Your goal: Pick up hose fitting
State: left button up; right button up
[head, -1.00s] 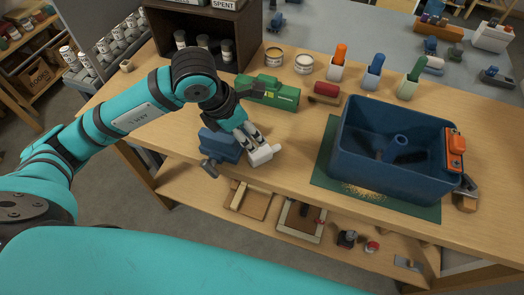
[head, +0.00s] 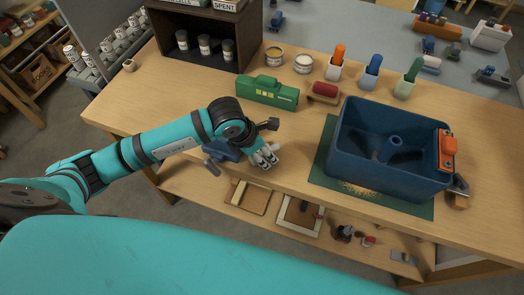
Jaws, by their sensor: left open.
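My left gripper (head: 265,159) is over the front edge of the wooden bench, pointing down, with its pale fingers apart. No held object is clear between them. My wrist partly covers a blue vise (head: 222,150) at the bench edge. I cannot surely identify the hose fitting; it may be hidden by my gripper or too small to tell. A small beige piece with a dark opening (head: 129,66) stands at the bench's far left corner, well away from the gripper. My right gripper is not in view.
A deep blue bin (head: 350,175) stands on a green mat (head: 325,180) to the right. A green case (head: 267,90), a red-topped block (head: 323,91) and handled tools in pale holders (head: 371,74) stand behind. A dark shelf box (head: 242,45) holds jars. The bench's left part is clear.

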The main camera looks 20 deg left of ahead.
pick_arm(q)
grip_shut()
dwell(0.3)
